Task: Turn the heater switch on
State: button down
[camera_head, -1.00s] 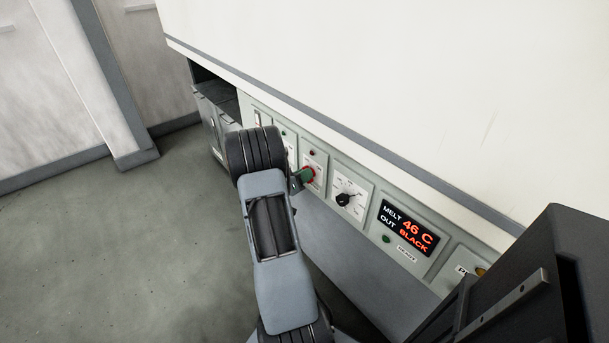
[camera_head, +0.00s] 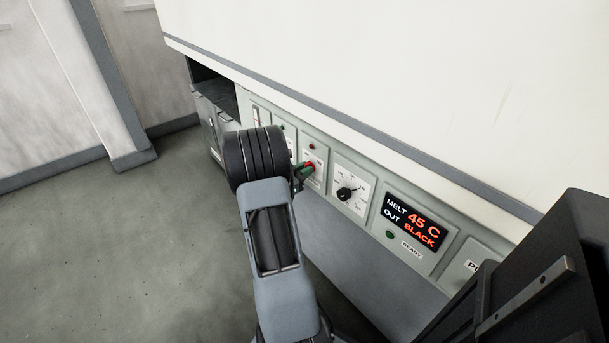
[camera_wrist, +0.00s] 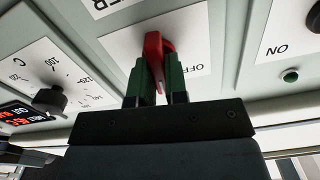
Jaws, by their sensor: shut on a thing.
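The red heater switch (camera_wrist: 155,48) is a lever on a white plate (camera_wrist: 118,45) in the wrist view. The word OFF shows on the plate to the right of the lever; a label ending in "ER" is cut off at the top. My gripper (camera_wrist: 158,82) is shut on the red lever, with its green fingertips on either side of it. In the head view my gripper (camera_head: 301,174) is at the panel, and a small part of the red switch (camera_head: 310,165) shows beside it. My arm hides part of the panel to the left.
A black dial (camera_head: 345,193) is right of the switch. A display (camera_head: 414,221) reads MELT 45 C, OUT BLACK, above a green READY lamp (camera_head: 390,234). A dark red lamp (camera_head: 311,151) is above the switch. A dark machine part (camera_head: 550,270) stands at right. Open floor lies left.

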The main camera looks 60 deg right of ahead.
jog(key=shift+s+f+m+b, duration=0.1)
jog(key=shift+s+m+b, duration=0.05)
jog(key=shift+m+b, duration=1.75)
jog(key=shift+m, duration=0.5)
jog(key=c, duration=1.1)
grip_release()
jog(key=shift+c, duration=0.2)
jog(key=shift+a+p, duration=0.1)
jog(key=shift+p, duration=0.2)
jog(key=p+v, duration=0.2)
jog(key=v, duration=1.1)
jog(key=shift+a, duration=0.35)
